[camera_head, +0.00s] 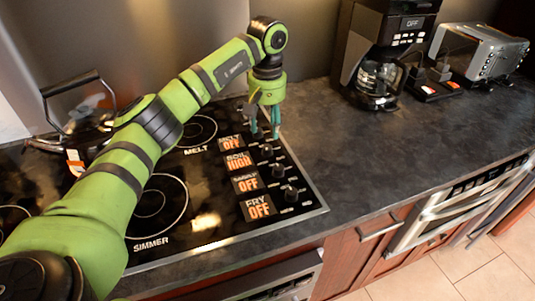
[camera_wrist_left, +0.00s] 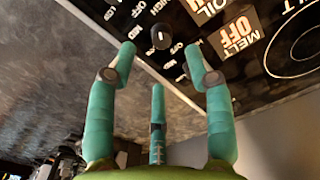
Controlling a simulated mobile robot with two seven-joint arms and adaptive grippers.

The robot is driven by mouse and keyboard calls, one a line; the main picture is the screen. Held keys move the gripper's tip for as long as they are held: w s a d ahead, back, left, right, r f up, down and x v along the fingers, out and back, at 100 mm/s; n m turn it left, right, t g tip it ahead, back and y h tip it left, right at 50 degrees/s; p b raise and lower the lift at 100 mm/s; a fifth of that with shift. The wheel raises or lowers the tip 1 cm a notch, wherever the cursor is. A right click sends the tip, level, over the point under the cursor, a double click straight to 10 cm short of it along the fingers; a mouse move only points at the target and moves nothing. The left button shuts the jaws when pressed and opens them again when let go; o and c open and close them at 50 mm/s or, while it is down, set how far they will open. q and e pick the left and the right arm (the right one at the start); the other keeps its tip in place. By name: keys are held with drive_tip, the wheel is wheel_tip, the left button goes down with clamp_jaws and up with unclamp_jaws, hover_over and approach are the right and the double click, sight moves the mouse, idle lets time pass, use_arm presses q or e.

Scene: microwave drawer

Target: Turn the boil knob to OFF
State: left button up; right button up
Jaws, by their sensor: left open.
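The boil display (camera_head: 239,161) reads HIGH on the black cooktop (camera_head: 205,240). The boil knob (camera_head: 267,150) is a small dark knob to the right of its display, near the cooktop's right edge. My left gripper (camera_head: 264,133) is open above the back right corner of the cooktop, its fingers pointing down. In the left wrist view, what looks like the boil knob (camera_wrist_left: 160,37) shows beyond the spread fingertips, roughly midway between them. I see no contact. The melt knob seems hidden by the fingers. My right gripper is not in view.
The melt display (camera_head: 231,142), the third display (camera_head: 246,183) and the fry display (camera_head: 258,208) all read OFF. Other knobs (camera_head: 278,170) (camera_head: 291,193) stand close in front. A kettle (camera_head: 85,125) is at the left. A coffee maker (camera_head: 380,55) and toaster oven (camera_head: 480,55) stand back right.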

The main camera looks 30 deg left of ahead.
sight(267, 147)
use_arm(q)
drive_tip(key=shift+f, duration=0.45)
drive_tip(key=shift+w+f, duration=0.1)
drive_tip(key=shift+f, duration=0.25)
wheel_tip(267, 147, down, 5)
drive_tip(key=shift+a+r+p, duration=0.1)
drive_tip(key=shift+r+p, duration=0.05)
drive_tip(key=shift+p, duration=0.9)
drive_tip(key=shift+f, duration=0.65)
drive_tip(key=shift+w+f, duration=0.1)
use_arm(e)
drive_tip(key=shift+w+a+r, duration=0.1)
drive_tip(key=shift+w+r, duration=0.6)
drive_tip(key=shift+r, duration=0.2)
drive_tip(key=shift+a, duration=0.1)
use_arm(q)
clamp_jaws()
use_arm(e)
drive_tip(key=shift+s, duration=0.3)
